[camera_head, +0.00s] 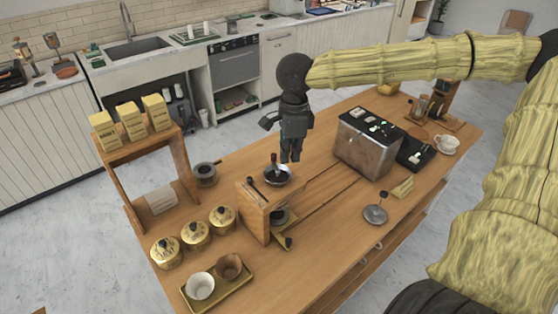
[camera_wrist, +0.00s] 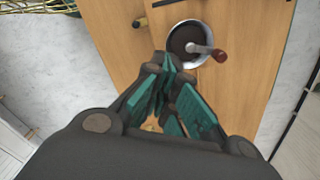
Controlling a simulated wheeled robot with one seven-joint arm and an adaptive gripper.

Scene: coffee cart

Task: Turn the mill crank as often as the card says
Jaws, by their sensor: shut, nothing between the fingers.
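The mill (camera_head: 277,180) is a round dark bowl with a pale rim, near the middle of the cart. In the wrist view the mill (camera_wrist: 180,40) lies just beyond my fingertips, and the crank (camera_wrist: 203,49) points right to a red-brown knob (camera_wrist: 219,56). My gripper (camera_head: 290,158) is shut and empty, pointing down above and beside the mill; its green fingers (camera_wrist: 168,65) show apart from the knob. A pale card (camera_head: 162,199) lies under the wooden shelf; I cannot read it.
A wooden stand (camera_head: 253,215) is close in front of the mill. Labelled yellow boxes (camera_head: 131,120) top the shelf (camera_head: 150,145). Several lidded jars (camera_head: 195,235) and a tray (camera_head: 232,286) with two cups are front left. A metal machine (camera_head: 366,145) stands right.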

